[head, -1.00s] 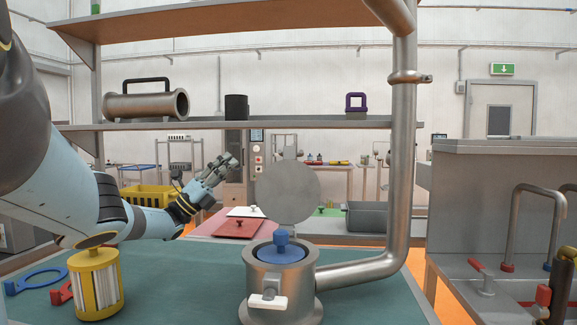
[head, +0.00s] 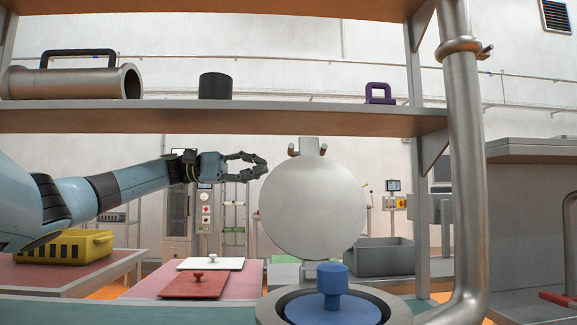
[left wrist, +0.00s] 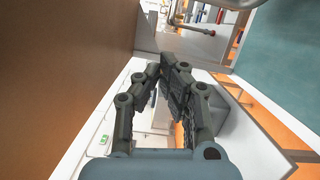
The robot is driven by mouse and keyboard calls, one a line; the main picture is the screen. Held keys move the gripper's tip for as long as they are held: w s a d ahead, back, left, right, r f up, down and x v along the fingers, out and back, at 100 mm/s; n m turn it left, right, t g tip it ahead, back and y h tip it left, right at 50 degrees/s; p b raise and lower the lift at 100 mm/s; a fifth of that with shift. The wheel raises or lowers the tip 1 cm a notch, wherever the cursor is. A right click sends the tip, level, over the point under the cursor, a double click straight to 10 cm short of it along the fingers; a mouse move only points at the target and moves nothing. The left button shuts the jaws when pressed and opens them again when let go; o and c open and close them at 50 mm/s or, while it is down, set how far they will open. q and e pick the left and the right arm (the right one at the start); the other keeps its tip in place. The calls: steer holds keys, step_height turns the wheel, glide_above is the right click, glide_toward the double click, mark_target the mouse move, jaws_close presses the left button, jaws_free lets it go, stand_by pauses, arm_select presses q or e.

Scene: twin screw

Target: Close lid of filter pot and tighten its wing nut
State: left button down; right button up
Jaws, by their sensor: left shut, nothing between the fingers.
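The filter pot (head: 268,309) stands at the bottom of the head view, its lower body cut off. A blue insert with a knob (head: 331,284) sits in its round opening. The grey disc lid (head: 312,212) stands upright and open behind the opening, with a pronged bracket (head: 309,148) at its top. My left gripper (head: 263,165) is shut and empty, left of the lid's upper edge; I cannot tell whether it touches. It also shows in the left wrist view (left wrist: 164,64). No wing nut can be made out clearly. My right gripper is out of view.
A shelf (head: 300,118) runs above the lid. A thick metal pipe (head: 465,150) rises at the right. Behind stand a grey bin (head: 378,258), a yellow crate (head: 65,247), and red (head: 200,286) and white (head: 210,263) plates.

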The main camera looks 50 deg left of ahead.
arm_select(q)
steer(key=w+d+r+p, duration=0.1)
steer(key=w+d+p, duration=0.1)
steer(key=d, duration=0.8)
steer(key=shift+w+d+p, duration=0.15)
steer(key=shift+w+p, duration=0.25)
steer(key=shift+p, duration=0.15)
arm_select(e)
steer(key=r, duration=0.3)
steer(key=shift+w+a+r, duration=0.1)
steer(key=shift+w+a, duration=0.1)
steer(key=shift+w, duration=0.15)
arm_select(q)
steer(key=shift+r, duration=0.1)
